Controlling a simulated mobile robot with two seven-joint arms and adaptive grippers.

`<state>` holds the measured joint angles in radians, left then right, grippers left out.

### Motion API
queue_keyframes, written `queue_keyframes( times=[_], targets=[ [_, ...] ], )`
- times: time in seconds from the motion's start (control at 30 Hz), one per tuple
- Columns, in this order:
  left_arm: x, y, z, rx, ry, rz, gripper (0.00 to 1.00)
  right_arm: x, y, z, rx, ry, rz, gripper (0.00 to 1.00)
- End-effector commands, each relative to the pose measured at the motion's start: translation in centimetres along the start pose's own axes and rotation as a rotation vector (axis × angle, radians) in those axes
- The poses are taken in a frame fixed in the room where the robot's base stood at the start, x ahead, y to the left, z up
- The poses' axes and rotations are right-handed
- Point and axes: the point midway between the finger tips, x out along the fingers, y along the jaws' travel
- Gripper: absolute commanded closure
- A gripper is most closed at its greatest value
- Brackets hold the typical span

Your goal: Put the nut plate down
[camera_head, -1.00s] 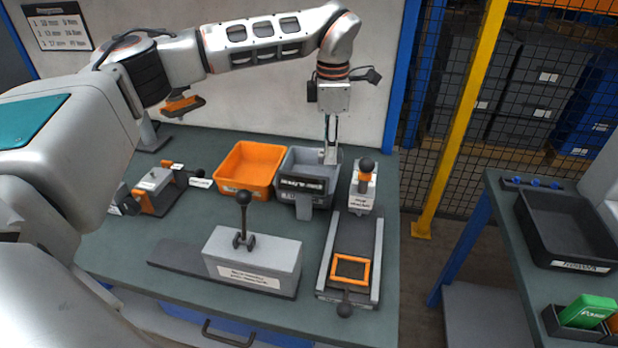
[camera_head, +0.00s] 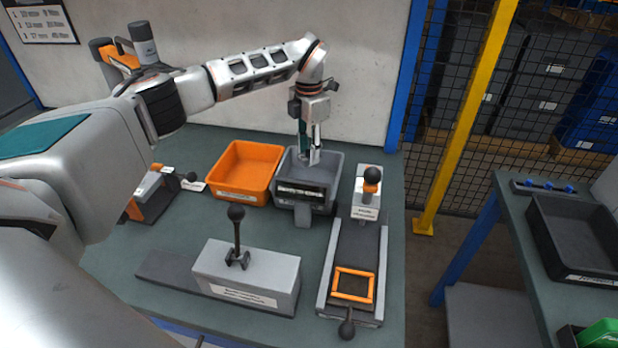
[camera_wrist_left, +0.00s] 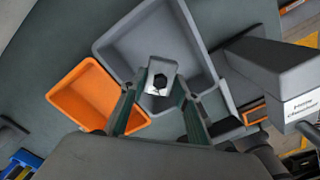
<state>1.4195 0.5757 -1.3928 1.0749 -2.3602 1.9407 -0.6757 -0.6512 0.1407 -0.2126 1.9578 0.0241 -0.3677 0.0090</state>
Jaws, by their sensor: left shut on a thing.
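The nut plate (camera_wrist_left: 160,78) is a small light-grey metal piece with a dark hole, held between the fingertips of my left gripper (camera_wrist_left: 158,98). In the head view my left gripper (camera_head: 311,150) points down over the grey bin (camera_head: 327,189). In the wrist view the plate is in front of the inside of the grey bin (camera_wrist_left: 205,70), which looks empty. I cannot tell how far the plate is above the bin floor. My right gripper is not in view.
An orange bin (camera_head: 222,174) stands left of the grey bin. A grey block with a black lever (camera_head: 246,272) is in front. A slide fixture with an orange frame (camera_head: 353,286) stands on the right. The bench (camera_head: 180,240) has some bare room at front left.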

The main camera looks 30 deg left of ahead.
Motion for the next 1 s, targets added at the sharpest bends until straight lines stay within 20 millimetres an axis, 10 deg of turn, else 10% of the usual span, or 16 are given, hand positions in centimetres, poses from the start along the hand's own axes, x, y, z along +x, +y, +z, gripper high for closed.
queue_keyframes(
  times=[0.7, 1.0],
  targets=[
    [9.4, -0.1, 0.1, 0.001, -0.001, -0.002, 1.00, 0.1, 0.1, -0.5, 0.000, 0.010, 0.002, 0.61],
    [9.9, 0.0, 0.1, 0.001, -0.002, 0.000, 1.00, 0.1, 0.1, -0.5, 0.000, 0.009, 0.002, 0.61]
  ],
)
